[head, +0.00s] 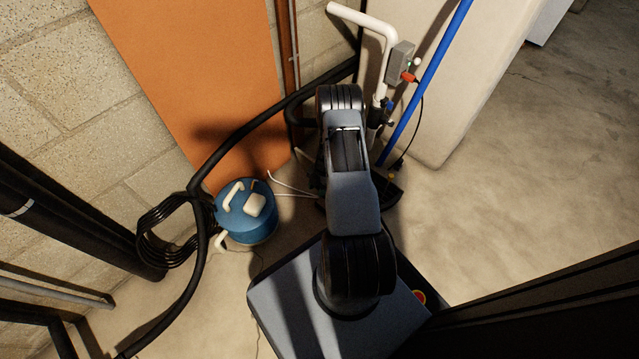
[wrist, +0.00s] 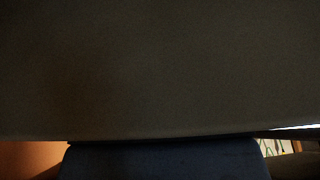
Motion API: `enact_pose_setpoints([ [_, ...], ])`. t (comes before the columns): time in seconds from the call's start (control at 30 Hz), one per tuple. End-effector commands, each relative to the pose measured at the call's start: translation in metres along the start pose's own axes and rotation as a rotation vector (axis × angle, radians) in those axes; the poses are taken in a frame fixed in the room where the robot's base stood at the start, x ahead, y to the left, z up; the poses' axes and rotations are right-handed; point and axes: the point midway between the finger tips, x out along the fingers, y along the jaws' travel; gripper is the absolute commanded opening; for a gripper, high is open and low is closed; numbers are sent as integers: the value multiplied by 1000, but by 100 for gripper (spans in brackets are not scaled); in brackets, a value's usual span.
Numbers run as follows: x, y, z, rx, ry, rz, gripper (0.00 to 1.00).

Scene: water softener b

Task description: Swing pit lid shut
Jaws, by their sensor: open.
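I cannot clearly make out the pit lid. In the head view, a dark rounded piece (head: 387,192) shows low beside my arm, at the foot of the pipes. It may be part of the pit or its lid; my arm covers much of it. My gripper is hidden below my arm in the head view, and I see no fingertips in the wrist view. A dark, flat surface (wrist: 160,70) fills most of the wrist view, very close. I cannot tell whether it is the lid or whether anything touches it.
A blue tank (head: 247,222) with white fittings stands left of my arm, beside coiled black hose (head: 165,228). White pipe (head: 362,20) and a blue pipe (head: 428,80) rise behind my arm, near a pale block (head: 455,110). Open concrete floor (head: 530,190) lies to the right.

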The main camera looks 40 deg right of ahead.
Motion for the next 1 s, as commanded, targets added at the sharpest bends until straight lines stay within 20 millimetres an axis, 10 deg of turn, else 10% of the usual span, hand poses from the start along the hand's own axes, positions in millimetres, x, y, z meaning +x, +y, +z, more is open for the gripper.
enact_pose_setpoints([
  [0.4,10,0,0,0,-1,1,11],
  [1.0,-10,0,33,1,-5,4,10],
])
